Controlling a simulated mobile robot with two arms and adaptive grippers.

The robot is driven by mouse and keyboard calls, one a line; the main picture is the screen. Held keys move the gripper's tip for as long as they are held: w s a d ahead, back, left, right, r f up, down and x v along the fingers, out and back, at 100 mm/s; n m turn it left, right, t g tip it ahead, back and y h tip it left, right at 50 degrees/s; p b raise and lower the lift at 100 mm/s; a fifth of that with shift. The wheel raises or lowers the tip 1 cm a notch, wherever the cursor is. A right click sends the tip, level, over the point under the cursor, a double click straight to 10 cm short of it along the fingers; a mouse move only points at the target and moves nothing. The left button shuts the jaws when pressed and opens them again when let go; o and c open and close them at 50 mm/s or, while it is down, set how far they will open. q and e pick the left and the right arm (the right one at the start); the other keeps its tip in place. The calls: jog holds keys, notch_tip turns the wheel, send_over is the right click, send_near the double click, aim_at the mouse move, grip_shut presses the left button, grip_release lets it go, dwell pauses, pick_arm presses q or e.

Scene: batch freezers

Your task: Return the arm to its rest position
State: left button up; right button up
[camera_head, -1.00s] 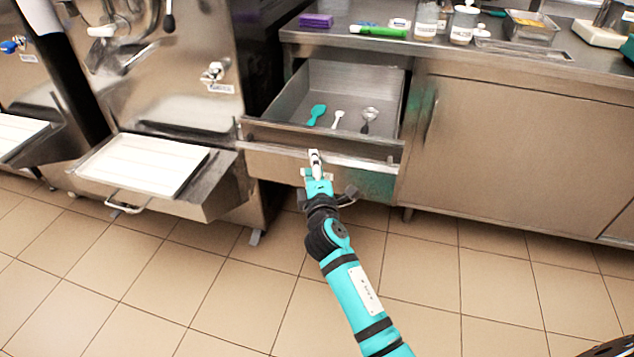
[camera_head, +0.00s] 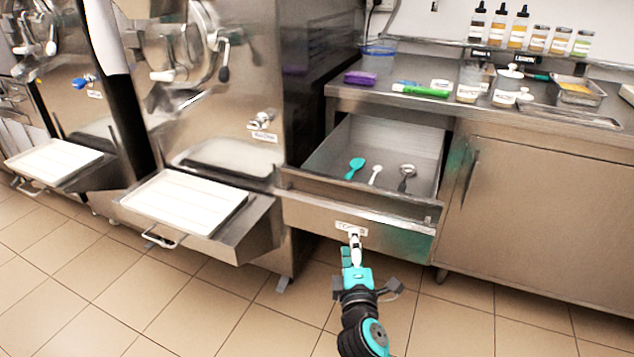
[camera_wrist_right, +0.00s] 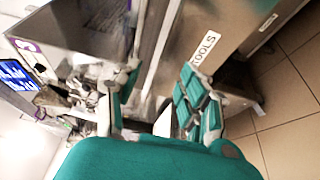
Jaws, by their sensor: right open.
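My right gripper (camera_head: 355,252) is in the lower middle of the head view, in front of the open drawer's front (camera_head: 350,222), close to its white label. In the right wrist view its two fingers (camera_wrist_right: 160,105) stand apart with nothing held between them. The drawer front with the "TOOLS" label (camera_wrist_right: 203,52) shows beyond the fingers there. Whether a finger touches the drawer front is not clear. My left gripper is not in view.
The open drawer holds a teal spatula (camera_head: 355,168), a white spoon (camera_head: 375,175) and a metal scoop (camera_head: 406,177). A machine with a white tray (camera_head: 185,202) juts out at left. The counter (camera_head: 440,101) carries bottles and tools. Tiled floor (camera_head: 230,315) is clear.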

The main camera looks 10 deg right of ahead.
jog(key=s+d+f+m+g+y, duration=0.15)
jog(key=s+f+m+g, duration=0.25)
jog(key=s+f, duration=0.55)
jog(key=s+d+f+m+g, duration=0.2)
jog(key=s+f+m+g, duration=0.2)
jog(key=f, duration=1)
jog(key=s+f+m+g+y+p, duration=0.1)
jog(key=s+f+m+g+p, duration=0.3)
jog(key=s+f, duration=0.6)
jog(key=s+f+m+g+y+p, duration=0.15)
jog(key=s+f+g+p, duration=0.3)
jog(key=s, duration=0.85)
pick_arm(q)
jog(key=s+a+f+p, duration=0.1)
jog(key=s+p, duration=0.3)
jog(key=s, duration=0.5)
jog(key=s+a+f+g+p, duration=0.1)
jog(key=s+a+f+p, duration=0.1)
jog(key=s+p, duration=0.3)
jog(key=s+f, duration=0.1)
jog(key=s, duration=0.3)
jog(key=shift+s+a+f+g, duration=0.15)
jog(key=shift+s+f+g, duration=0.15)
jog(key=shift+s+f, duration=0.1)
pick_arm(e)
jog(key=s+d+f, duration=0.2)
jog(key=s, duration=1.1)
